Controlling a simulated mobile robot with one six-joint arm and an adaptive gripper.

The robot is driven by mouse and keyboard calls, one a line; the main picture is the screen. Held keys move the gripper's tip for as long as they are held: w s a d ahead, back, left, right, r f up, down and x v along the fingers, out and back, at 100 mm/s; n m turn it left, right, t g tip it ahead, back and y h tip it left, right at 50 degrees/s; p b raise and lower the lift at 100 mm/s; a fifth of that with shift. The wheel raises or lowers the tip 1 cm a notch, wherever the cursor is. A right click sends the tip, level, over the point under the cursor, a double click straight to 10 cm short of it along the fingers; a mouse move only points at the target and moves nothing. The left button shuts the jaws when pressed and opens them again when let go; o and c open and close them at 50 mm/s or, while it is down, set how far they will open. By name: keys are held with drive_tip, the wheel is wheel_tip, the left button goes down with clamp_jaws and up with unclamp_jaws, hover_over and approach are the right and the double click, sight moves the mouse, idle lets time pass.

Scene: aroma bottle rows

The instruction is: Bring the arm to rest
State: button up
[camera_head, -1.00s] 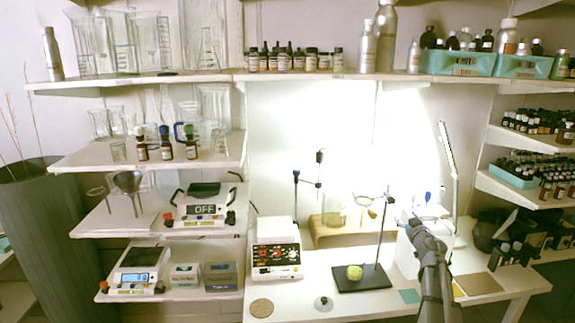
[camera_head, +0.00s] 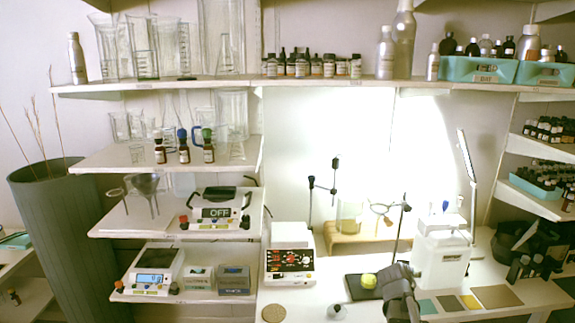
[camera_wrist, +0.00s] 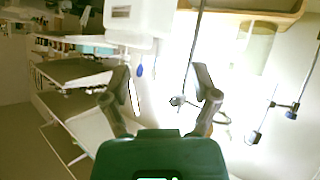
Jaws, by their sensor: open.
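My arm (camera_head: 402,295) shows at the bottom of the head view, in front of the white workbench. My gripper's two fingers show in the wrist view (camera_wrist: 162,88), spread apart with nothing between them. The fingertips are not clear in the head view.
Close behind my arm are a stand with a yellow-green ball (camera_head: 369,281) on its dark base and a white machine (camera_head: 442,262). A hotplate (camera_head: 290,262) stands to the left. Shelves with glassware and small bottles (camera_head: 184,150) are further left.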

drive_tip(key=s+a+f+n+g+y, duration=0.2)
drive_tip(key=s+a+f+g+y, duration=0.1)
drive_tip(key=s+a, duration=0.6)
drive_tip(key=s+a+f+n+g+y, duration=0.2)
drive_tip(key=s+a+f+g+y, duration=0.2)
drive_tip(key=s+a, duration=0.6)
drive_tip(key=shift+a+f+n+g, duration=0.3)
drive_tip(key=shift+a+f+g, duration=0.35)
drive_tip(key=shift+f+g, duration=0.4)
